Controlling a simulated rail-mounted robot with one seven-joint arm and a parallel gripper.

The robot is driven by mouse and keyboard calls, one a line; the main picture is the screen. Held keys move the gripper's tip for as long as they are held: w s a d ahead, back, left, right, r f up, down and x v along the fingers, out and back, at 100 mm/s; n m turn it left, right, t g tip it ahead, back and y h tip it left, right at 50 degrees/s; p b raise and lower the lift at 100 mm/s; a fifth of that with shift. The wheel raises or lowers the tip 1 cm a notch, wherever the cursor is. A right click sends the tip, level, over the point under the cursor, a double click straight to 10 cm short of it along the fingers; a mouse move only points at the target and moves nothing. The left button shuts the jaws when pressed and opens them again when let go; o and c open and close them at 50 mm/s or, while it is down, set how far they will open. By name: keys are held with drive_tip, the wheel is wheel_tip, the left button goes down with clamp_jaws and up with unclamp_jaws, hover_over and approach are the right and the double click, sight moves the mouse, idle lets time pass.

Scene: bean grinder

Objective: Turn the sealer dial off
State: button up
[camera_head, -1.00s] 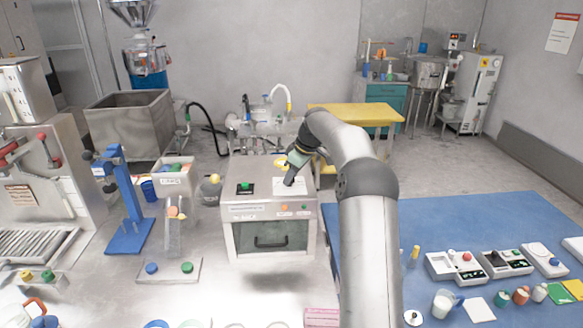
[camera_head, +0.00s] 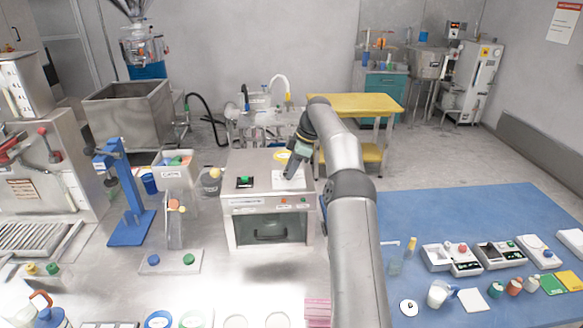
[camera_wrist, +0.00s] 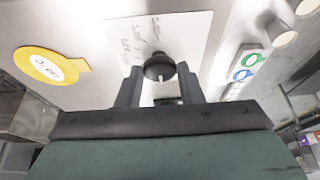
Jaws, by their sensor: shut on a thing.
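The sealer dial is a round black knob (camera_wrist: 159,67) with a white pointer line, in the wrist view. It sits on a white label plate (camera_wrist: 175,38) with small writing that is too blurred to read. My gripper (camera_wrist: 160,84) is shut on the dial, with one dark finger on each side of it. In the head view my gripper (camera_head: 291,174) reaches down to the top of a metal box (camera_head: 230,217) with a windowed front, and it hides the dial there.
A green button (camera_head: 244,181) on a black base is left of my gripper on the box top. A yellow round tag (camera_wrist: 50,68) lies beside the label plate. A blue stand (camera_head: 130,225) and a bin (camera_head: 173,173) are to the left.

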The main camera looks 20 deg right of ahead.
idle(0.3)
drive_tip(key=o, duration=1)
drive_tip(key=shift+c, duration=0.2)
drive_tip(key=shift+r, duration=0.1)
